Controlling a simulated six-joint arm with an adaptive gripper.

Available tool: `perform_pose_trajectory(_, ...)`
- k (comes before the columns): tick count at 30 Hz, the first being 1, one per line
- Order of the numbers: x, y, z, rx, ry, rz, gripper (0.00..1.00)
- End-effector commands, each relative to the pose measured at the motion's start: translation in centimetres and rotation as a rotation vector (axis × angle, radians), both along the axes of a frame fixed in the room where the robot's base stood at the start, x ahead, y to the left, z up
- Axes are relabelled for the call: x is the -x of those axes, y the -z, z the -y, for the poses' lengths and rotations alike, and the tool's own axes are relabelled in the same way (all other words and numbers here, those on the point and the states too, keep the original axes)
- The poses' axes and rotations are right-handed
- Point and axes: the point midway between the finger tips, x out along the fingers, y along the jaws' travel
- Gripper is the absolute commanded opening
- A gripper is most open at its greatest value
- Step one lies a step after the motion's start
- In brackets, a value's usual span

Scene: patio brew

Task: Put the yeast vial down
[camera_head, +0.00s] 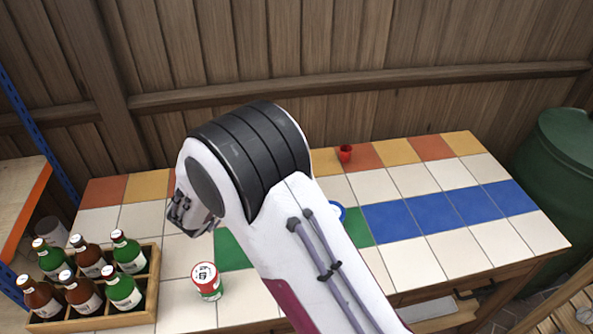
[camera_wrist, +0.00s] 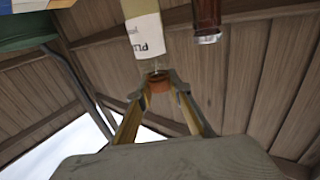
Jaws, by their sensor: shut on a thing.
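My gripper (camera_head: 182,212) hangs over the left part of the tiled table (camera_head: 137,217) in the head view, mostly hidden behind my arm. In the wrist view its two fingers (camera_wrist: 158,88) are shut around the orange-brown cap end of a clear vial (camera_wrist: 146,38) with a white label. This appears to be the yeast vial. Its far end runs out of the top of the wrist view, so I cannot see whether it touches the table. The vial does not show in the head view.
A crate (camera_head: 153,283) of green and brown bottles stands at the table's front left. A red, white and green can (camera_head: 207,282) is beside it. A red cup (camera_head: 345,153) stands at the back, and a blue round thing (camera_head: 340,211) is partly hidden by my arm. The right side is clear.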

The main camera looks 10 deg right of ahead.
Motion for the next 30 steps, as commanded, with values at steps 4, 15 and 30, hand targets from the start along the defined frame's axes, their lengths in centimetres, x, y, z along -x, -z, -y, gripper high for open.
perform_pose_trajectory(4, -4.1, -0.1, 1.6, -0.001, -0.044, 0.001, 0.00)
perform_pose_trajectory(15, -12.4, -0.8, 6.1, 0.001, -0.155, 0.001, 0.00)
perform_pose_trajectory(30, -18.8, -1.2, 12.5, 0.000, -0.246, 0.000, 0.00)
